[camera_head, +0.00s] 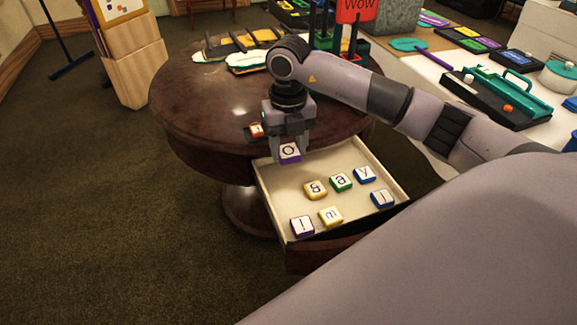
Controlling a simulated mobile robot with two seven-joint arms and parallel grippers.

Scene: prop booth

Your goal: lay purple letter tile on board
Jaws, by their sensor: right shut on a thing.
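My right gripper (290,150) is shut on a purple-edged letter tile (290,153) with a white face that seems to read "O". It holds the tile over the back left part of the open drawer, near the table's front edge. A dark strip (248,133), which may be the board, lies on the round table just left of the gripper. Another purple tile (302,226) marked "!" lies in the drawer. My left gripper is not in view.
The pale-lined drawer (345,155) sticks out of the dark round table (190,105) and holds several yellow, green and blue letter tiles. A white worktable with props stands at right. The table's left side is clear.

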